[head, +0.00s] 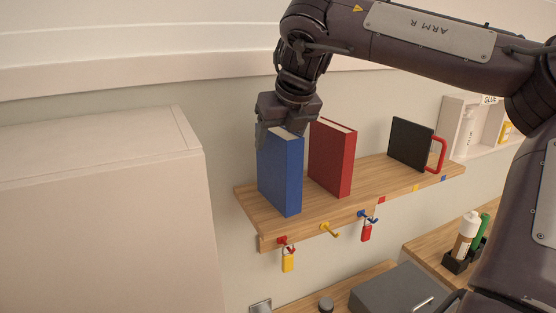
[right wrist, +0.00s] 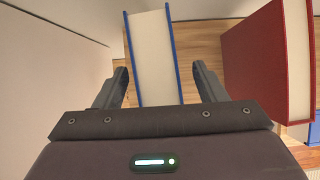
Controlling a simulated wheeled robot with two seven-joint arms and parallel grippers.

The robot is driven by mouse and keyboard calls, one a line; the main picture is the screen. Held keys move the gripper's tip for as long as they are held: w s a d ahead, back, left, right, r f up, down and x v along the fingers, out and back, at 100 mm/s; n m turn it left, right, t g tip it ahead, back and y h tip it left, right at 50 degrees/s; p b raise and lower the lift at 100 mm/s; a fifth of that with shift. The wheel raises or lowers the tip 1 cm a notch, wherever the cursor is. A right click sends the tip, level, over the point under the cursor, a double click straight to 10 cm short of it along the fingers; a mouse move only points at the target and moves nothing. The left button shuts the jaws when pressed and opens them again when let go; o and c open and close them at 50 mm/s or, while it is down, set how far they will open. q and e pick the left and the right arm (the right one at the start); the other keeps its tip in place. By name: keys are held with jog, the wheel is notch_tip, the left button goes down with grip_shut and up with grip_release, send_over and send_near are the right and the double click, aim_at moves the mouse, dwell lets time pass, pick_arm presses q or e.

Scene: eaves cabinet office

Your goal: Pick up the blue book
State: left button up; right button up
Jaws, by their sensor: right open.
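The blue book (head: 281,172) stands upright at the left end of a wooden wall shelf (head: 371,187), with its spine side facing out. My right gripper (head: 281,132) is at the top of the blue book, coming down from above. In the right wrist view, the blue book (right wrist: 154,60) lies between the two spread fingers (right wrist: 163,85), with its page edges facing the camera. A gap shows on each side, so the gripper is open and not closed on it. My left gripper is not in view.
A red book (head: 332,158) stands upright just right of the blue one. A black bookend-like object with a red handle (head: 410,143) stands further right. Hooks with padlocks (head: 287,262) hang under the shelf edge. A large pale cabinet (head: 100,220) is at the left.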

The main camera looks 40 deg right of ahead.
jog(key=shift+w+f, duration=0.3)
jog(key=shift+f, duration=0.15)
jog(key=shift+s+r, duration=0.1)
jog(key=shift+s, duration=0.05)
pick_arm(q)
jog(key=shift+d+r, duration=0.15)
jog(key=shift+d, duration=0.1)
pick_arm(e)
jog(key=shift+f, duration=0.25)
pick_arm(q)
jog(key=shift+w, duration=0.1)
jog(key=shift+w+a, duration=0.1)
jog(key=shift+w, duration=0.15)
pick_arm(e)
grip_shut()
